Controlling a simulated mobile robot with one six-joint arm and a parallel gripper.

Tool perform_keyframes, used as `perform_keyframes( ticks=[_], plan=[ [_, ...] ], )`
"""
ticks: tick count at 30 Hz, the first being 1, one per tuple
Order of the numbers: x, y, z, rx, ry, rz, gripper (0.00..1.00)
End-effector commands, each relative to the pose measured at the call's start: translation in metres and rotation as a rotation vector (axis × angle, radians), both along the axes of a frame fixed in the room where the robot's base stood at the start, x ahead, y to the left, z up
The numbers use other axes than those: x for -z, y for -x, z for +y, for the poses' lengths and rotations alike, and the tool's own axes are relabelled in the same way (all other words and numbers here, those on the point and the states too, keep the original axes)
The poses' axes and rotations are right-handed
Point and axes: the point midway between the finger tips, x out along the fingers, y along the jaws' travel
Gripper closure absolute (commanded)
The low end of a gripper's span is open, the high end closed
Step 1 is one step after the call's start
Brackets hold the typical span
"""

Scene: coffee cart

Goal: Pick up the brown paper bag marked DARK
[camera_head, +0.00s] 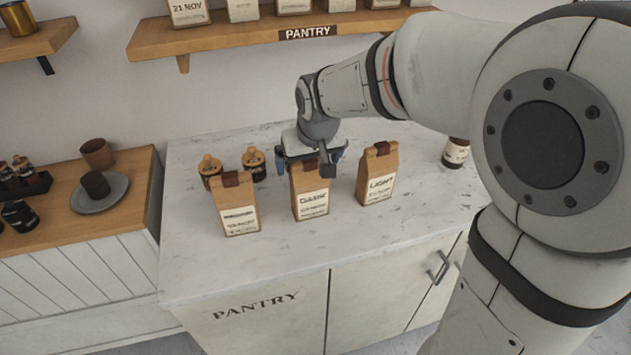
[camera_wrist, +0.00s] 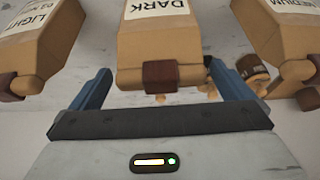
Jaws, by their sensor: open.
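The brown paper bag marked DARK (camera_head: 310,192) stands upright on the white marble counter, between two similar bags. In the wrist view the DARK bag (camera_wrist: 160,55) is at the top middle, its dark brown top clip toward me. My gripper (camera_head: 314,158) is at the top of this bag. In the wrist view my gripper's blue fingers (camera_wrist: 160,88) are apart, one on each side of the bag's top, with gaps on both sides. My gripper is open and holds nothing.
The LIGHT bag (camera_head: 378,174) stands to the right and another bag (camera_head: 236,205), MEDIUM in the wrist view, to the left. Two small jars (camera_head: 254,164) stand behind. A dark bottle (camera_head: 455,153) is farther right. The PANTRY shelf (camera_head: 260,30) hangs above. The counter's front is clear.

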Motion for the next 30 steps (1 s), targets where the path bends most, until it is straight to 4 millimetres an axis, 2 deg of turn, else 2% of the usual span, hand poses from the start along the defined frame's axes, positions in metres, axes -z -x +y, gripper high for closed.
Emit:
perform_keyframes(
  ticks=[4,11,30],
  plan=[
    [0.0114,-0.0044,0.0014,0.000,0.000,0.000,0.00],
    [0.0121,-0.0046,0.0017,0.000,0.000,-0.001,0.01],
    [0.0118,-0.0043,0.0023,-0.001,-0.001,-0.001,0.53]
  ],
)
